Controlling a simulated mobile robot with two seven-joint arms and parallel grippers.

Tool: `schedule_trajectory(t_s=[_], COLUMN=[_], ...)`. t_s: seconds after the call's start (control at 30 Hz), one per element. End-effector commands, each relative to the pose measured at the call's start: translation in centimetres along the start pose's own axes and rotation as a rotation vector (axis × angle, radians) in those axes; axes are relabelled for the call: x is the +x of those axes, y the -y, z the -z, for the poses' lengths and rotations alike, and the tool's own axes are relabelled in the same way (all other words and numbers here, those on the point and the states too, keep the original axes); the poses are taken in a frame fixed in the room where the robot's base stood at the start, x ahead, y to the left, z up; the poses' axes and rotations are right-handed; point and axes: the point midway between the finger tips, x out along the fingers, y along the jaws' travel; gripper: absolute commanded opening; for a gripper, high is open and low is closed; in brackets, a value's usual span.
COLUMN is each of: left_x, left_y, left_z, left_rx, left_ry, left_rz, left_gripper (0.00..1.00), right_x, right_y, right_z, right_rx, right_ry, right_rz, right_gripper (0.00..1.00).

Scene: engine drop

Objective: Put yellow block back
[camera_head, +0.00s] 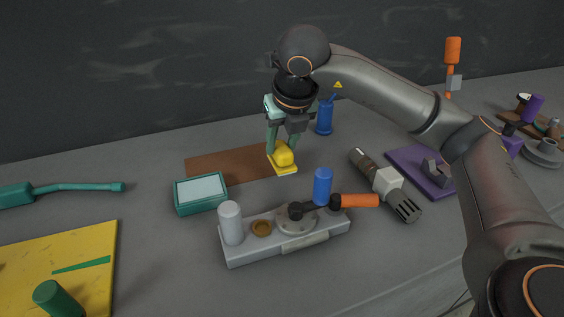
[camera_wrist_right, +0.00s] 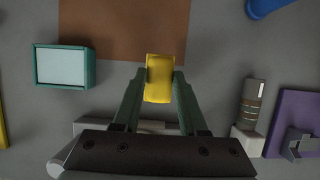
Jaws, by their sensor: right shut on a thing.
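The yellow block (camera_head: 282,158) is between the fingers of my right gripper (camera_head: 284,142), which is shut on it. In the head view it appears at the right end of the brown mat (camera_head: 215,166). In the right wrist view the yellow block (camera_wrist_right: 159,78) sits between the green fingertips (camera_wrist_right: 159,88), its far end overlapping the near edge of the brown mat (camera_wrist_right: 122,28). I cannot tell whether it touches the surface below. My left gripper is not in view.
A teal tray (camera_head: 201,194) stands left of the block. A grey fixture (camera_head: 285,243) with a blue cylinder (camera_head: 322,186) and an orange-handled tool (camera_head: 358,201) is in front. A grey-and-black tool (camera_head: 386,183) and purple plate (camera_head: 418,164) lie right. A blue cup (camera_head: 324,118) stands behind.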

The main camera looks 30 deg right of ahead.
Motion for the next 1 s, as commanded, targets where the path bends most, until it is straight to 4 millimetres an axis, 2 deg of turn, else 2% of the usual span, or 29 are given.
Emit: schedule_trajectory(t_s=[0.3,0.67,0.7,0.93,1.0], left_x=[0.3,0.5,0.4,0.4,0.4], left_y=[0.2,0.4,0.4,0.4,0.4], left_z=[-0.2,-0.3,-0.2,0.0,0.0], left_rx=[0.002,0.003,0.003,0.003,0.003], left_ry=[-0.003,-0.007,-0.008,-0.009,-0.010], left_rz=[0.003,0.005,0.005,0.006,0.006], left_gripper=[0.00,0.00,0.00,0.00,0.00], right_x=[4.0,4.4,4.4,4.3,4.3], right_y=[0.1,0.0,0.0,0.0,0.0], right_z=[1.7,1.9,1.8,1.8,1.8], right_rx=[0.001,0.001,0.001,0.000,0.000], right_ry=[-0.002,0.000,-0.001,-0.001,-0.001], right_rz=[0.001,0.000,0.000,0.000,0.000], right_gripper=[0.00,0.00,0.44,0.70,0.72])
